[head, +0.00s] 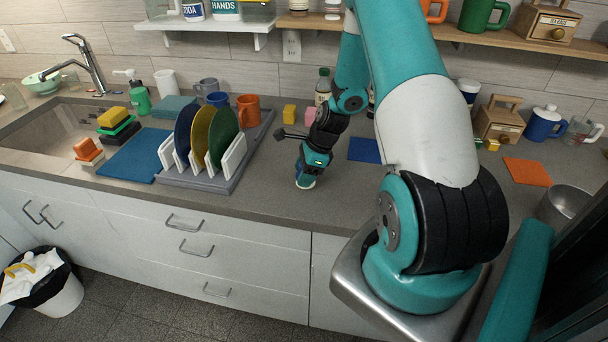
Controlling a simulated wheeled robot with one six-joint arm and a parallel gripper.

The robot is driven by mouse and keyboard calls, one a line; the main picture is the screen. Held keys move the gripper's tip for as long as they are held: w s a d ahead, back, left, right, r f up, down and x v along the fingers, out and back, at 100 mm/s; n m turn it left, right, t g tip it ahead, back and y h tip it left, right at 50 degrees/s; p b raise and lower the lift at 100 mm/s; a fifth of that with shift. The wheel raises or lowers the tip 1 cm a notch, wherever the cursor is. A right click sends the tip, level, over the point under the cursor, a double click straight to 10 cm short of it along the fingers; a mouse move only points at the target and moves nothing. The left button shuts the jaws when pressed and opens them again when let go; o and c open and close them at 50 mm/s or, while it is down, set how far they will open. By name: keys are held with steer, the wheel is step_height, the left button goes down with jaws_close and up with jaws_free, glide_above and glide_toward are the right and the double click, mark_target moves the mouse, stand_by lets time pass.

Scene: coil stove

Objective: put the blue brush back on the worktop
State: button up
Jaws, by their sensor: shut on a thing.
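My gripper (306,174) points down just above the grey worktop (265,188), near its front edge and to the right of the dish rack. It is shut on the blue brush (305,183). Only a small blue and pale part of the brush shows below the fingers. The gripper hides the rest. The brush is at or very close to the worktop surface; I cannot tell whether it touches.
The grey dish rack (228,183) with several plates stands left of my gripper. Bare worktop lies around the gripper. The sink (60,130) is far left.

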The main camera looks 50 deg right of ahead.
steer(key=shift+f, duration=0.85)
steer(key=shift+f, duration=0.2)
steer(key=o, duration=1)
steer(key=shift+r, duration=0.15)
